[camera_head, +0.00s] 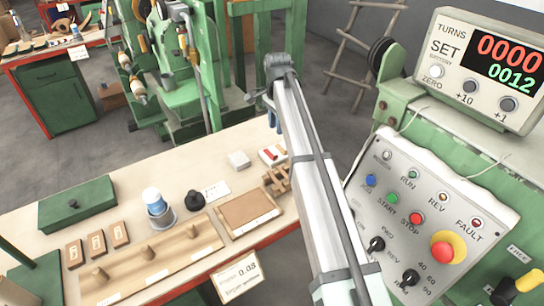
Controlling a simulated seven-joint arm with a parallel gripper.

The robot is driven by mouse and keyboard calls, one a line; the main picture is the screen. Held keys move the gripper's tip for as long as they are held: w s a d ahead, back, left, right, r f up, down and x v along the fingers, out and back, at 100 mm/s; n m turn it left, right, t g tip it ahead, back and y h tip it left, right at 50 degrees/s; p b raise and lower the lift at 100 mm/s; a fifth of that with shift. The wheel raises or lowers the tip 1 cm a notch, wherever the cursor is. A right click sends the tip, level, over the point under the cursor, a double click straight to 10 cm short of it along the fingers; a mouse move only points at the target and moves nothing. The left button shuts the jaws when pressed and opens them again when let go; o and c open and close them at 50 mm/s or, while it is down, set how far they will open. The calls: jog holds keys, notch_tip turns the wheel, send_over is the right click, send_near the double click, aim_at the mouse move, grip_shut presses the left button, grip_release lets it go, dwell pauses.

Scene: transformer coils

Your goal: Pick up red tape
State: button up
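A small red piece (269,154) lies on a white block or tray (266,161) near the back right of the bench, just left of my arm. It may be the red tape, but it is too small to be sure. My arm rises through the middle of the picture and bends at the top.
The wooden bench (130,185) holds a green box (77,204), a blue-white spool (154,201), a dark knob (195,201), a wooden board (249,208) and a long pegged tray (196,234). A control panel (425,200) stands right. A green machine stands behind.

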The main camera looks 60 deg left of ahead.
send_near(270, 152)
jog(key=d+f, duration=0.1)
jog(key=f, duration=0.1)
jog(key=d+f, duration=0.4)
jog(key=shift+s+f, duration=0.1)
jog(key=shift+f, duration=0.2)
jog(key=shift+c, duration=0.4)
grip_shut()
